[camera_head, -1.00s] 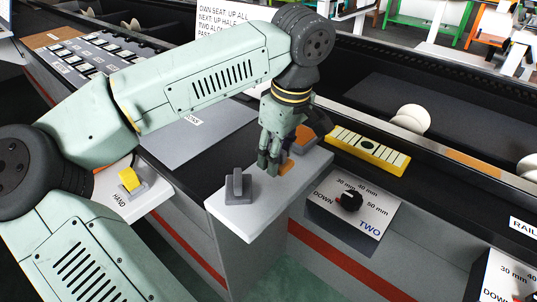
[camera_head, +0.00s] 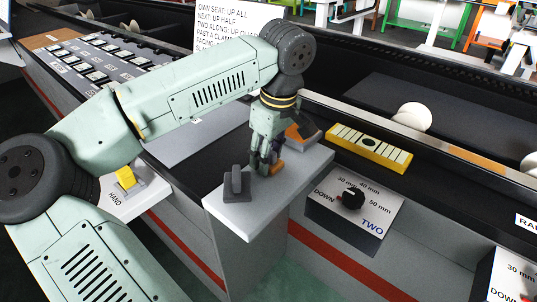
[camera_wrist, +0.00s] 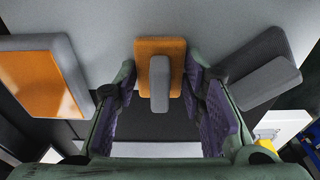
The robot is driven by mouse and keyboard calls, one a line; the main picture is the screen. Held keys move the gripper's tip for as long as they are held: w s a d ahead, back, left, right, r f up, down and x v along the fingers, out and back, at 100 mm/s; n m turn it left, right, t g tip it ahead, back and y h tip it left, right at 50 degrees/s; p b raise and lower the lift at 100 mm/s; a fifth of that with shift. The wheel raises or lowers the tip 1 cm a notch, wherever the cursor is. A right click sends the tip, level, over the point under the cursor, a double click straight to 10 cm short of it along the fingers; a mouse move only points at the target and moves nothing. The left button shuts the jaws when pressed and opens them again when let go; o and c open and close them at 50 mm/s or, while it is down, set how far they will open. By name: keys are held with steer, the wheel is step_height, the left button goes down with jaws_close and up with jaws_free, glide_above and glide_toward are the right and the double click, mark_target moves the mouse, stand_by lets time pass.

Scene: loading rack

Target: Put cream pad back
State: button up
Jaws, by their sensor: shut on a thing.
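No pad that is plainly cream shows in my gripper. Pale cream discs stand along the dark rail in the head view, one at the middle right (camera_head: 411,116) and one at the right edge (camera_head: 530,165). My gripper (camera_head: 264,164) points down over the light grey shelf (camera_head: 245,213). In the wrist view, its fingers (camera_wrist: 165,92) are on either side of a small orange block (camera_wrist: 160,48) with a grey upright bar, and shut on it. The orange block also shows beside the fingers in the head view (camera_head: 277,169).
A grey lever block (camera_head: 237,185) stands on the shelf, left of my gripper. A larger orange-faced piece (camera_head: 301,135) is close behind. A yellow striped strip (camera_head: 368,148) and a black knob (camera_head: 352,198) lie to the right. A yellow switch (camera_head: 126,177) is left.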

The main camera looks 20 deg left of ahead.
mark_target(275, 154)
steer(key=o, duration=0.7)
steer(key=shift+o, duration=0.2)
steer(key=shift+r+p, duration=0.3)
steer(key=shift+p, duration=0.1)
step_height(275, 154, up, 12)
steer(key=d+b, duration=0.1)
steer(key=shift+s+d+f, duration=0.2)
steer(key=shift+s+d, duration=0.1)
steer(key=shift+d, duration=0.05)
